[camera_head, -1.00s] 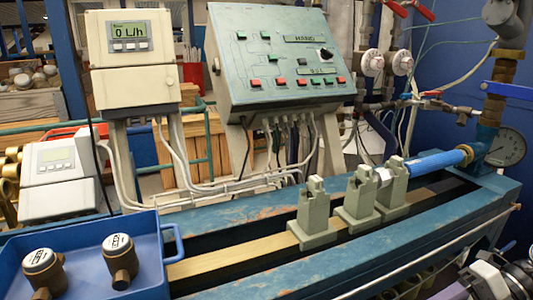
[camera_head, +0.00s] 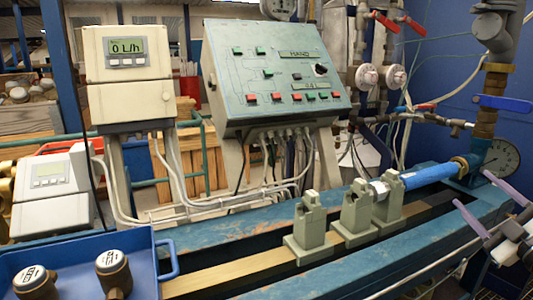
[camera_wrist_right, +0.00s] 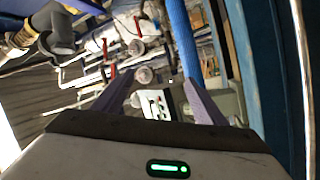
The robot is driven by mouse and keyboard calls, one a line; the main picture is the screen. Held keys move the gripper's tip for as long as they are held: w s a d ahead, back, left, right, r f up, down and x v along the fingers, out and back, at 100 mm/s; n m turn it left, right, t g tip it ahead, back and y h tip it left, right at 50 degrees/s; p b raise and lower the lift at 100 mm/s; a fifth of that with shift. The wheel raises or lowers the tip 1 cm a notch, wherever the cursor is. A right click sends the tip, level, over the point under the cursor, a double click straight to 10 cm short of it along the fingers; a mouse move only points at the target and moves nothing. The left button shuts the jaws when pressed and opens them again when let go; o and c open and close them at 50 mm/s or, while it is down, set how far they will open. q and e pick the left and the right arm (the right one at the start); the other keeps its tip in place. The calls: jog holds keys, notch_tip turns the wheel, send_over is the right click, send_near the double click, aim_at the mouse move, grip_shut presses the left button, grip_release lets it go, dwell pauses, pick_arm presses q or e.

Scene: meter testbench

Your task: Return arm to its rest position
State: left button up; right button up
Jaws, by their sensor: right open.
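My right gripper (camera_head: 472,188) is at the right edge of the head view, with two purple fingers spread apart and nothing between them. It appears in front of the right end of the testbench (camera_head: 430,240), near the pressure gauge (camera_head: 499,159). In the right wrist view the open fingers (camera_wrist_right: 158,78) show with the blue pipe (camera_wrist_right: 184,40) beyond them. I cannot tell the exact gap between the fingers and the bench parts. My left gripper is not in view.
Grey-green clamp supports (camera_head: 309,235) stand on the bench rail, with a blue cylinder (camera_head: 430,174) to their right. A blue tray (camera_head: 75,270) holding two meters (camera_head: 114,272) is at the lower left. A control panel (camera_head: 275,75) stands behind. Valves and pipes crowd the back right.

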jog(key=s+d+f+m+g+h, duration=0.2)
jog(key=d+f+m+g+h, duration=0.4)
jog(key=d+f+m+h, duration=0.35)
jog(key=s+a+f+n+g+y, duration=0.1)
jog(key=s+a+f+y, duration=0.1)
jog(key=a+f, duration=0.5)
jog(key=s+a+f+n+y, duration=0.1)
jog(key=s+a+f+y, duration=0.2)
jog(key=f, duration=0.6)
jog(key=s+a+f+g+y, duration=0.1)
jog(key=s+a+f+y, duration=0.1)
jog(key=s+a+f, duration=0.6)
jog(key=s+a+f+g+y, duration=0.15)
jog(key=s+a+f, duration=0.35)
jog(key=a, duration=0.6)
jog(key=s+a+f+m+g+y, duration=0.2)
jog(key=s+a+f+m, duration=0.1)
jog(key=s+a, duration=1)
jog(key=shift+s+a+f, duration=0.25)
jog(key=shift+a+f, duration=0.1)
jog(key=shift+a, duration=0.6)
